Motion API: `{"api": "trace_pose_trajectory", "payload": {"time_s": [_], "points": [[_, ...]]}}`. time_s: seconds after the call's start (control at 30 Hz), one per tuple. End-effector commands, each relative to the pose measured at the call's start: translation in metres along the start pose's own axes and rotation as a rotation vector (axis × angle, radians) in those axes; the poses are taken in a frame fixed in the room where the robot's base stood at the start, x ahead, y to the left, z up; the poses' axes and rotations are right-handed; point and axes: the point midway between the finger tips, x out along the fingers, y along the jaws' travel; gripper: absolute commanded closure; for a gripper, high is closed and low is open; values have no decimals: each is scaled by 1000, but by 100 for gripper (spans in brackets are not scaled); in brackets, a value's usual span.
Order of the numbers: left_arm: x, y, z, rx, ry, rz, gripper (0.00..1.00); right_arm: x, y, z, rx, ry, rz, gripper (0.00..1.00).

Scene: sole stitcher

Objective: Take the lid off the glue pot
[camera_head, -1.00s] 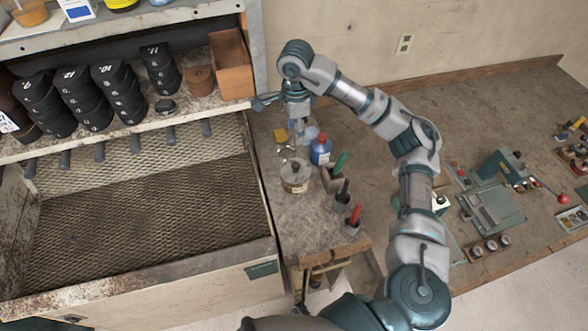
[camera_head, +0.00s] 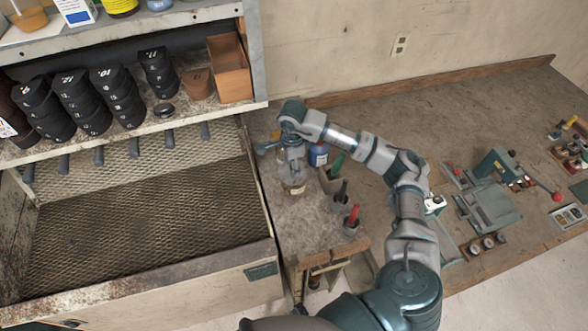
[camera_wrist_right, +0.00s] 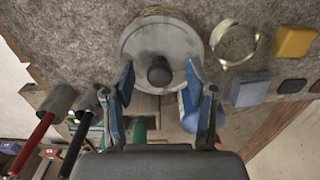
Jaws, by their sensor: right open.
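The glue pot (camera_head: 294,187) stands on the grey bench and is partly hidden by my right gripper (camera_head: 291,166) above it. In the right wrist view, the round grey lid (camera_wrist_right: 137,45) with a dark knob (camera_wrist_right: 159,72) is on the pot. My right gripper's two blue fingers (camera_wrist_right: 160,68) are open, one on each side of the knob, with a gap to it on both sides. How high the fingertips are above the lid is hard to tell. My left gripper is in neither view.
A blue bottle (camera_head: 318,154) stands close behind the pot. Tools with green, black and red handles (camera_head: 353,214) stand in holders to the right. A glass ring-shaped vessel (camera_wrist_right: 235,44), a yellow block (camera_wrist_right: 293,42) and a blue-grey block (camera_wrist_right: 250,89) lie near the lid.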

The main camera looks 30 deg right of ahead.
Motion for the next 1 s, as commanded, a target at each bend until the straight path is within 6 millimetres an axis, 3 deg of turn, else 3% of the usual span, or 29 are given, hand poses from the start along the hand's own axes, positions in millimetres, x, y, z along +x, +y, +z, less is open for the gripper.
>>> {"api": "trace_pose_trajectory", "payload": {"time_s": [0.13, 0.33, 0.57, 0.73, 1.0], "points": [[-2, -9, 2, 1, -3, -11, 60, 14, 0, -4, 0, -2, 3, 43], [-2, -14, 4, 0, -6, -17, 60, 15, -1, -6, 1, -3, 2, 43], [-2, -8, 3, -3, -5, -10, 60, 15, -1, -5, 1, -2, 2, 98], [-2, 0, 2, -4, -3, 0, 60, 16, -1, -4, 2, 1, 3, 100], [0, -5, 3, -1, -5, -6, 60, 12, -1, -3, 0, -3, 3, 100]]}}
